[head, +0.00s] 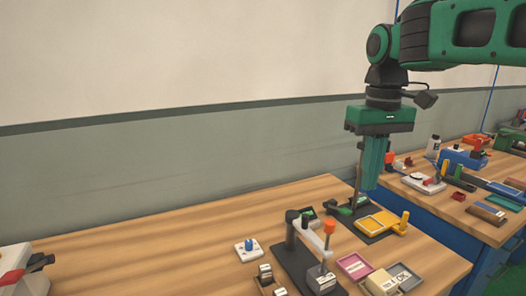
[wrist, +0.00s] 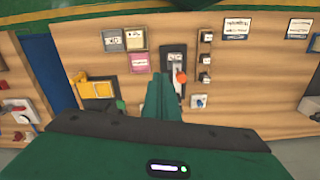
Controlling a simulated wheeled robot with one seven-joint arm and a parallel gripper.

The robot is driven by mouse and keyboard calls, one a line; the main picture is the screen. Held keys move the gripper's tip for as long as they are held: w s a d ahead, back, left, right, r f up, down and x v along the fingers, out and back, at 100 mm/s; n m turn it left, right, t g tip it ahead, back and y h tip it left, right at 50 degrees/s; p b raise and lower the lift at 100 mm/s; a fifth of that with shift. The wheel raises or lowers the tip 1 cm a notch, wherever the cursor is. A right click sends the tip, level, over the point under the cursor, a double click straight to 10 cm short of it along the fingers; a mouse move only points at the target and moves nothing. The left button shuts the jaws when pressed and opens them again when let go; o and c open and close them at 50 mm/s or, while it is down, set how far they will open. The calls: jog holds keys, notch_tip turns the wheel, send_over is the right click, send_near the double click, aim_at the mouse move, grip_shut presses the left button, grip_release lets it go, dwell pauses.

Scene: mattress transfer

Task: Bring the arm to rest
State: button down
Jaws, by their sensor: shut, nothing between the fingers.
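My gripper (head: 366,182) hangs from my green arm at the right of the head view and points down. Its green fingers are together and hold nothing. It is over the far part of the wooden table (head: 150,246), close to the yellow tray (head: 378,222) on its dark base. In the wrist view the closed fingers (wrist: 164,82) point at the tabletop, and the yellow tray (wrist: 97,88) lies to their left. How high the fingertips are above the table is hard to tell.
A dark stand with an orange knob (head: 329,227) rises nearby. A pink tray (head: 354,266) and a beige box (head: 381,281) sit near the front. A white block with a blue knob (head: 248,249) is further left. A second bench with a blue bin (head: 463,158) stands right. The table's left part is mostly clear.

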jog(key=s+d+f+m, duration=0.4)
jog(key=s+d+f, duration=0.4)
jog(key=s+f, duration=0.1)
jog(key=s+d+f+m, duration=0.4)
jog(key=s+d+f, duration=0.4)
jog(key=s+f, duration=0.2)
jog(key=shift+s+m, duration=0.3)
jog(key=shift+s, duration=0.8)
jog(key=shift+r, duration=0.1)
jog(key=shift+w+f, duration=0.25)
jog(key=shift+w, duration=0.4)
